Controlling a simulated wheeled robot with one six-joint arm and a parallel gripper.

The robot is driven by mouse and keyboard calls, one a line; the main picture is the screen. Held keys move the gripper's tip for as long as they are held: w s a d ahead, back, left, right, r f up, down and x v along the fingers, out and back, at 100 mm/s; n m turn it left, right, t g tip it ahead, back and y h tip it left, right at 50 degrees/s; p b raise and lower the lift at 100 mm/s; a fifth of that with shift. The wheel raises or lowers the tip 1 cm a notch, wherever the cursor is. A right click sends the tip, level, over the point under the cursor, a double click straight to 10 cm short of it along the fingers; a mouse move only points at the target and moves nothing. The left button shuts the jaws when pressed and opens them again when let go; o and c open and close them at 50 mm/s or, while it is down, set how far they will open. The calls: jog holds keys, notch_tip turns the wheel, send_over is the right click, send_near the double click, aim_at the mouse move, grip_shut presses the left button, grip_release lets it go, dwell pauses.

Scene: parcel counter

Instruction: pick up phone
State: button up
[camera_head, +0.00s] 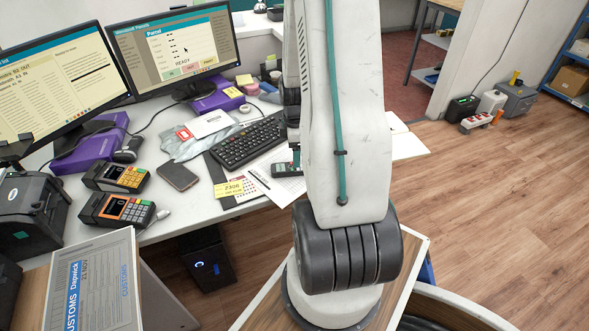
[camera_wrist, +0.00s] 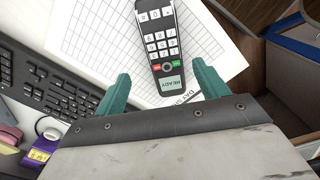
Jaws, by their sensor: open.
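A dark flat phone (camera_head: 178,176) lies face up on the white desk (camera_head: 178,222), left of the keyboard, in the head view. My gripper (camera_wrist: 161,80) shows in the wrist view with its two teal fingers apart and nothing gripped. Between and beyond the fingers is a black handheld device (camera_wrist: 162,45) with number keys, red and green buttons and a small screen reading READY. It lies on printed paper; I cannot tell the fingers' height above it. Part of this device (camera_head: 283,171) shows in the head view beside my arm, which hides my gripper there.
A keyboard (camera_head: 250,139) lies behind the papers (camera_head: 278,182). Two card terminals (camera_head: 117,178) (camera_head: 117,211) stand left of the phone. Two monitors (camera_head: 175,50) (camera_head: 58,82) stand at the back. A customs parcel (camera_head: 97,283) is at front left. Open wooden floor is at right.

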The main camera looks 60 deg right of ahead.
jog(key=f, duration=0.2)
jog(key=a+f, duration=0.1)
jog(key=shift+s+f, duration=0.1)
jog(key=shift+f, duration=0.9)
jog(key=c, duration=1.3)
jog(key=shift+r, duration=0.1)
